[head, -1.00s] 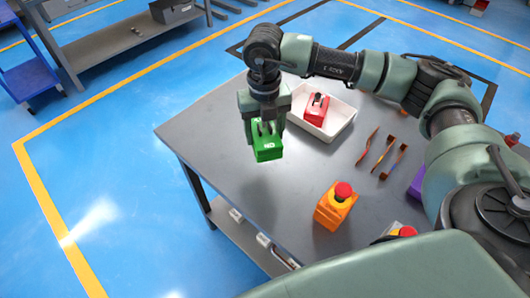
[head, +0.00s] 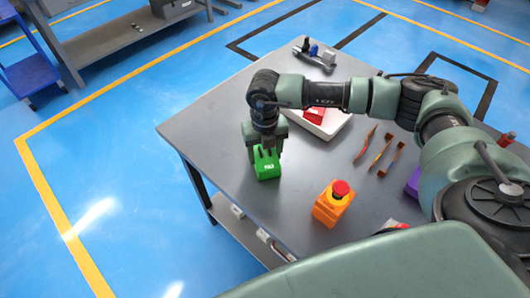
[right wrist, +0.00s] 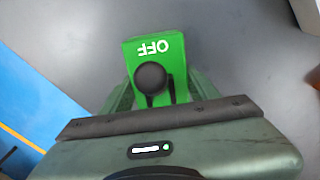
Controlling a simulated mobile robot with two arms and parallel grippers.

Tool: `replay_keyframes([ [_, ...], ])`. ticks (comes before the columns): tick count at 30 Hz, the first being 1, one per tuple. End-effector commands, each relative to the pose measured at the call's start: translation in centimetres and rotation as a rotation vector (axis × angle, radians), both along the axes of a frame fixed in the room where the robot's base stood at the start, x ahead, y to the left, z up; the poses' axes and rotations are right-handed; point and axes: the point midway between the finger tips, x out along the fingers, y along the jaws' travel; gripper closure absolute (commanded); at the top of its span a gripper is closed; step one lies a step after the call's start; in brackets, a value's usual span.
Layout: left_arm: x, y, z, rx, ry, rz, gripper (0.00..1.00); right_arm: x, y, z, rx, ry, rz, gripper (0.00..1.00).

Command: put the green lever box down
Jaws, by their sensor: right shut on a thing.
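The green lever box (head: 267,170) is at the left part of the grey table (head: 225,122), near its left edge. My right gripper (head: 266,150) points down over it and is shut on it. In the right wrist view the green lever box (right wrist: 150,60) shows the word OFF and a dark round lever knob (right wrist: 151,78), with the grey table top close behind it. The box appears at or very near the table surface; I cannot tell for sure whether it touches. My left gripper is not in view.
An orange box with a red button (head: 331,205) stands to the right. Several copper strips (head: 378,150) lie farther right. The table between the green and orange boxes is clear.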

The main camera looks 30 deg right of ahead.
Motion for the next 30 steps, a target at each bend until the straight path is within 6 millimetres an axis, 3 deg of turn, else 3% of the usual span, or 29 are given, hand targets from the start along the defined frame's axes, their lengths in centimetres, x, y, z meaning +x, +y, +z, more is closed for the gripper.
replay_keyframes([
  [2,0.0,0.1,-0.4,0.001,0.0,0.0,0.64,0.0,0.0,-0.4,0.001,-0.001,0.0,1.0],
  [3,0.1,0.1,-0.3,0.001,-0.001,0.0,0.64,0.0,0.0,-0.3,0.0,0.0,0.0,0.32],
  [5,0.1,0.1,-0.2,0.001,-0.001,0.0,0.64,0.0,0.0,-0.2,0.0,0.0,0.0,0.19],
  [18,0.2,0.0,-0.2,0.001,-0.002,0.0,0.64,0.1,0.0,0.6,0.0,-0.003,-0.001,0.19],
  [30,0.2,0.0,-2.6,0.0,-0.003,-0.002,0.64,0.1,0.0,8.6,0.001,-0.005,0.0,0.19],
])
